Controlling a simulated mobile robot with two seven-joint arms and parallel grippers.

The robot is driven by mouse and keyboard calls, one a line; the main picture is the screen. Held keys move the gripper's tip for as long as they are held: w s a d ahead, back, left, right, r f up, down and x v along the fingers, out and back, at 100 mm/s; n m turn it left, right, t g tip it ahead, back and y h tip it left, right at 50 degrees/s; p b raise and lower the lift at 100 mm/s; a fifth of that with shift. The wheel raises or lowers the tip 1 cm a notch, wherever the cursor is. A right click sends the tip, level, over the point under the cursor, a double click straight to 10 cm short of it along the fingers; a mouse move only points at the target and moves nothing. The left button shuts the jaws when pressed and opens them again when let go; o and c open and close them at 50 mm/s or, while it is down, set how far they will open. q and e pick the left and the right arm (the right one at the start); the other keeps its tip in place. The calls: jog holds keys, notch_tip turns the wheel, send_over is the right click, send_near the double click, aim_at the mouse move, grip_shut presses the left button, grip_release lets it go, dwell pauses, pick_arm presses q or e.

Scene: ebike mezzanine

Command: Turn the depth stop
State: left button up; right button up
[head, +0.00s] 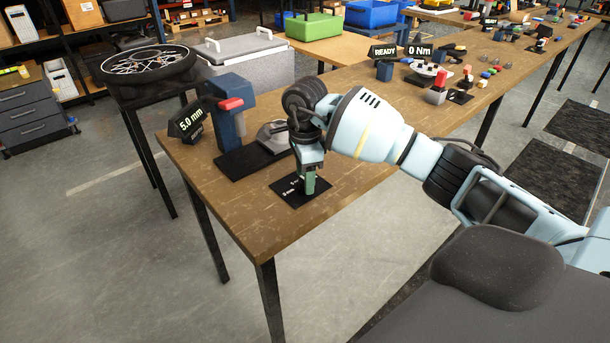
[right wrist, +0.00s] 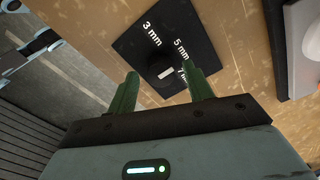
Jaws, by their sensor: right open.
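The depth stop is a black plate (right wrist: 140,38) flat on the wooden bench, marked 3 mm and 5 mm, with a third label partly hidden. A dark knob with a white bar (right wrist: 166,73) sits on it. In the head view the plate (head: 284,193) lies at the bench's near edge. My right gripper (right wrist: 162,77) is open with green fingers pointing at the plate. The knob shows between the fingertips in the right wrist view; I cannot tell whether they touch it. The right gripper (head: 309,184) hides the knob in the head view. My left gripper is not in view.
A blue press with a red handle (head: 231,104) and a display reading 5.0 mm (head: 190,121) stand left of the plate. A grey round part (head: 274,136) sits close behind it. The bench's front-left is clear.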

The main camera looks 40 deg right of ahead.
jog(key=shift+f, duration=0.25)
jog(key=c, duration=1)
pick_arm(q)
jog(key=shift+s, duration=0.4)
pick_arm(e)
jog(key=shift+o, duration=0.2)
